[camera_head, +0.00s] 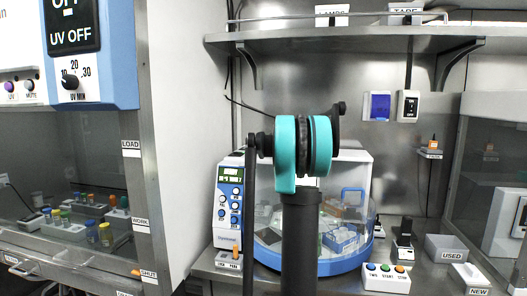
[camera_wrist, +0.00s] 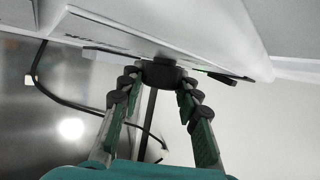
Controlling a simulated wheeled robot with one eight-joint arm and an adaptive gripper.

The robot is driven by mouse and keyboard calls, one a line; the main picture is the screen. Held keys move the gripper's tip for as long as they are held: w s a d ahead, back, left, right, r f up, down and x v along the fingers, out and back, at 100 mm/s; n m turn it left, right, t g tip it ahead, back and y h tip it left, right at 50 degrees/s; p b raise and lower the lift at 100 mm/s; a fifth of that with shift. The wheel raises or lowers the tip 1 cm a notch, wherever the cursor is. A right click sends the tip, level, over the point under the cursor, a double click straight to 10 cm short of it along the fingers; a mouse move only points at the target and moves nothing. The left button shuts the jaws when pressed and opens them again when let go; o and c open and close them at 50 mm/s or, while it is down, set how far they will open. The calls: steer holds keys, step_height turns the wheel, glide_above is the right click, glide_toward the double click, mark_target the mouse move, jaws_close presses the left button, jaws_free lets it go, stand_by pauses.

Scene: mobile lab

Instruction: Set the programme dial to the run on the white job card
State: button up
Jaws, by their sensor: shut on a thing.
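In the wrist view, my gripper (camera_wrist: 158,80) has its fingers closed around a dark knob (camera_wrist: 160,72) at the edge of a white housing (camera_wrist: 170,28). I cannot read any scale or pointer on this knob. In the head view, my arm stands in the middle and hides my gripper and the part it holds. Behind it is a white and blue machine (camera_head: 230,172) with a lit display, blue buttons and a clear domed chamber. I cannot make out a white job card or read a run from one.
A cabinet with a UV MIN dial (camera_head: 70,82) stands close on the left. A steel shelf (camera_head: 360,40) runs above. On the bench are a three-button box (camera_head: 386,278), a USED box (camera_head: 445,246) and a NEW box (camera_head: 470,280). A black cable (camera_wrist: 75,103) hangs behind my gripper.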

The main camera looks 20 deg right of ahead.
steer(key=shift+a+m+h, duration=0.1)
steer(key=shift+m+h, duration=0.3)
steer(key=shift+h, duration=0.1)
steer(key=shift+m+g+h, duration=0.3)
steer(key=shift+m+h, duration=1.7)
steer(key=shift+h, duration=0.4)
steer(key=shift+m+g+h, duration=1.4)
steer(key=shift+m+h, duration=0.9)
steer(key=shift+m, duration=0.1)
steer(key=m+g+h, duration=0.2)
steer(key=m+g, duration=0.1)
steer(key=shift+m+h, duration=0.3)
steer(key=shift+m, duration=0.1)
steer(key=shift+m+g+h, duration=0.8)
steer(key=shift+m+g, duration=1.4)
steer(key=shift+g, duration=0.6)
steer(key=shift+s, duration=0.1)
steer(key=o, duration=1.2)
steer(key=shift+c, duration=0.2)
